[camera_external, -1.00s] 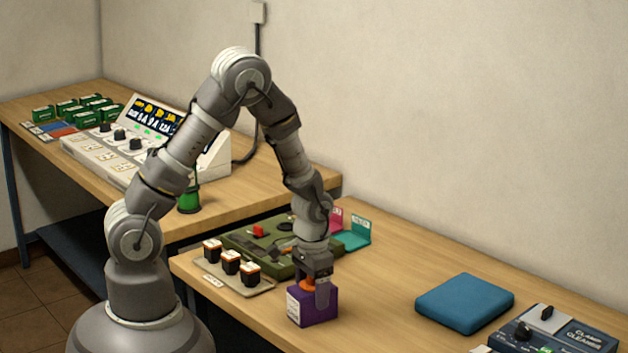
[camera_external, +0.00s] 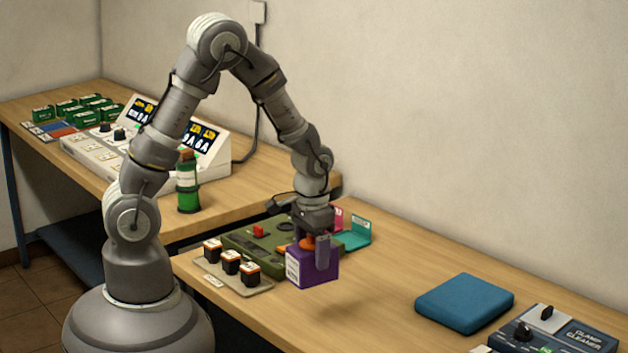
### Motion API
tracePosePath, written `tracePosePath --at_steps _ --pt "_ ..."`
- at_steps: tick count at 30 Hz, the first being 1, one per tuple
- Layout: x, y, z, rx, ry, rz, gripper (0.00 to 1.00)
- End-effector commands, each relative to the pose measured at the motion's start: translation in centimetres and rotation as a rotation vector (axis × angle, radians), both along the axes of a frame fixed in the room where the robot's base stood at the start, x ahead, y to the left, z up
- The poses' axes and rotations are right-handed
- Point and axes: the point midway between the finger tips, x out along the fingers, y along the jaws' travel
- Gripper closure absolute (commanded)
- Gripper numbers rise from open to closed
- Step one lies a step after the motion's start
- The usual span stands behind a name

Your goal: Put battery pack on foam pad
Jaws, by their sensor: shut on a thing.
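The battery pack is a purple box (camera_external: 313,267) with a white label on its left face and an orange part on top. My gripper (camera_external: 314,247) is shut on the orange top part, and the pack hangs upright above the table, with a shadow on the wood below and to its right. The foam pad (camera_external: 465,303) is a blue, flat square slab lying on the same table to the right. Nothing lies on it. The pack is apart from the pad, well to its left.
An olive-green device (camera_external: 262,243) and a tray with black-and-orange blocks (camera_external: 231,262) stand left of the pack. A clamp cleaner box (camera_external: 560,338) stands right of the pad. The wood (camera_external: 385,275) between pack and pad is clear.

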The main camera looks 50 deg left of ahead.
Motion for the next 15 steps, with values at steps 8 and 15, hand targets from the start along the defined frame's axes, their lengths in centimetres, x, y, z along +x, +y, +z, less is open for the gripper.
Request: tracePosePath --at_steps 8,15 --pt "3.5 -4.4 0.2 0.004 -0.003 0.049 0.92" --pt "6.9 -10.7 -0.4 0.001 -0.001 0.137 0.92"
